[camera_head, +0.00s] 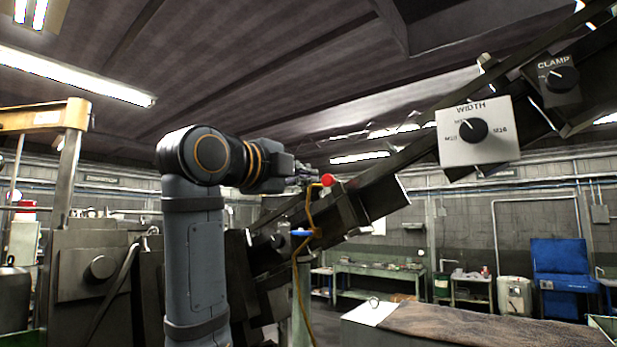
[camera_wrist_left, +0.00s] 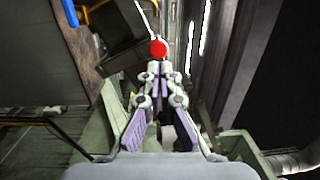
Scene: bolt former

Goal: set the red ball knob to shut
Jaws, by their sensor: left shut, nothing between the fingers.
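The red ball knob (camera_head: 327,180) sits beside the dark slanted rail in the head view, with a yellow piece just to its left. In the left wrist view the red ball (camera_wrist_left: 158,49) is straight ahead of the fingertips, with a thin pale rod rising above it. My left gripper (camera_head: 316,177) comes in from the left with its fingers shut and empty. Its tips (camera_wrist_left: 157,68) are right at the ball; I cannot tell whether they touch it. My right gripper is not in view.
The slanted rail (camera_head: 385,187) rises to the right, carrying a white WIDTH dial plate (camera_head: 491,148) and a dark CLAMP dial (camera_head: 562,78). Open air lies above the gripper.

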